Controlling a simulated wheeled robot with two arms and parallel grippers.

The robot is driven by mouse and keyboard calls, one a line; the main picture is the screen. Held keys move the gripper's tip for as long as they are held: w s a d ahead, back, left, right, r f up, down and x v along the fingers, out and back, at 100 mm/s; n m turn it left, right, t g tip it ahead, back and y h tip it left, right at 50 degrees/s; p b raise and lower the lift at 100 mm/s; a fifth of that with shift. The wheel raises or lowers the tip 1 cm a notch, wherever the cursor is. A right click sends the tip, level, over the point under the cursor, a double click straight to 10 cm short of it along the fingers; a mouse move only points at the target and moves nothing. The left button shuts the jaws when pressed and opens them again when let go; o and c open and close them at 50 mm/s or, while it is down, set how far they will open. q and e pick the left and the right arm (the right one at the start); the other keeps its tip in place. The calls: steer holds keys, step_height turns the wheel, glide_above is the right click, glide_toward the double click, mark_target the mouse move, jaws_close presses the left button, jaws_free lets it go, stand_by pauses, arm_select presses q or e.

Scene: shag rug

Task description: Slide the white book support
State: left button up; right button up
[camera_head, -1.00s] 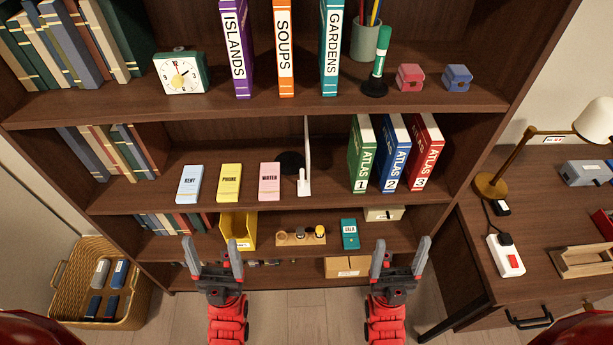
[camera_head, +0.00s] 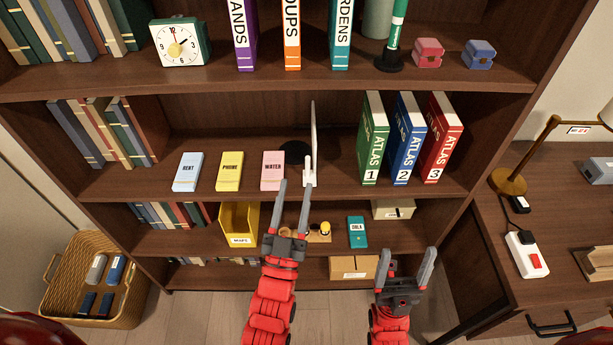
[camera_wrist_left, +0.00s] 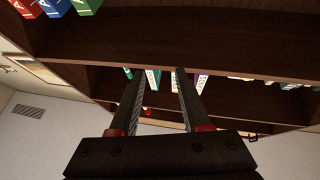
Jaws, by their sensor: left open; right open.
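The white book support (camera_head: 310,170) stands upright on the middle shelf, seen nearly edge-on, with a dark round base part beside it to the left. It stands between the pink WATER box (camera_head: 272,171) and the green ATLAS 1 book (camera_head: 373,140). My left gripper (camera_head: 293,207) is open and empty, just in front of and below the support, its fingertips near the shelf's front edge. In the left wrist view my left gripper (camera_wrist_left: 158,95) shows open under a shelf board. My right gripper (camera_head: 408,270) is open and empty, lower and to the right.
Blue ATLAS 2 (camera_head: 405,140) and red ATLAS 3 (camera_head: 441,140) stand right of the green book. The RENT (camera_head: 188,172) and PHONE (camera_head: 230,172) boxes lie to the left. Below are a yellow bin (camera_head: 239,224) and a teal box (camera_head: 357,232). A wicker basket (camera_head: 62,268) stands on the floor.

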arm_select(q)
step_height(320, 180, down, 11)
steer(key=w+g+y+b, duration=0.1)
steer(key=g+y+b, duration=0.15)
steer(key=g, duration=0.35)
steer(key=b, duration=0.6)
glide_toward(307, 161)
steer(key=shift+n+h, duration=0.3)
steer(key=shift+h, duration=0.05)
steer(key=w, duration=0.2)
steer(key=w+p, duration=0.1)
steer(key=w, duration=0.4)
steer(key=shift+d, duration=0.4)
steer(key=shift+w+d+f, duration=0.1)
steer(key=shift+w, duration=0.5)
jaws_close()
